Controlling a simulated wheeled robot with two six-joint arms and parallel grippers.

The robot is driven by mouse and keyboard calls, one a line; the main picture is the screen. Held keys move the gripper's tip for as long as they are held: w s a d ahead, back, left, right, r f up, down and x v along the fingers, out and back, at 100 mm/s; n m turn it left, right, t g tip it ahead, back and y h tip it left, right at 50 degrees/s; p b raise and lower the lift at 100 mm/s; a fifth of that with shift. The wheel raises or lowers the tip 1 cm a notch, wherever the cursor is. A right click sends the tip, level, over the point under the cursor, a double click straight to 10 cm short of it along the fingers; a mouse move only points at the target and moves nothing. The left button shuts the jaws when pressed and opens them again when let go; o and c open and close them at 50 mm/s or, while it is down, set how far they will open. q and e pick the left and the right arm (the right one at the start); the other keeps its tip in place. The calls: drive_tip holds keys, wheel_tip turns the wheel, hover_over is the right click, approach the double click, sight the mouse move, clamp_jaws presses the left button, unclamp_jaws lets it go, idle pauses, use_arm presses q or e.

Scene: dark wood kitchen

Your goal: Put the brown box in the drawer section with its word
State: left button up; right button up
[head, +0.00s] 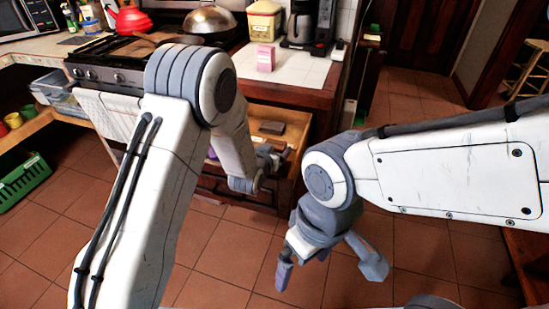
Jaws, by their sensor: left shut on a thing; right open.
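The open wooden drawer (294,138) is under the counter, partly hidden by my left arm. A small flat brown box (271,128) shows inside it, just beyond my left gripper. My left gripper (275,156) is low at the drawer's right part. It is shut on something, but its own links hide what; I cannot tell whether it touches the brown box. A bit of purple (212,153) shows in the drawer left of my arm. No section words are readable. My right gripper (329,272) is open and empty over the floor, in front of the drawer.
A pink box (265,57), a yellow canister (264,22) and a coffee maker (308,25) stand on the tiled counter. The stove (107,75) with a red kettle (130,20) is left. A green crate (22,178) is lower left.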

use_arm(q)
wheel_tip(320, 180, down, 3)
drive_tip(key=shift+r, duration=0.15)
drive_tip(key=shift+f+b, duration=0.6)
drive_tip(key=shift+b, duration=0.1)
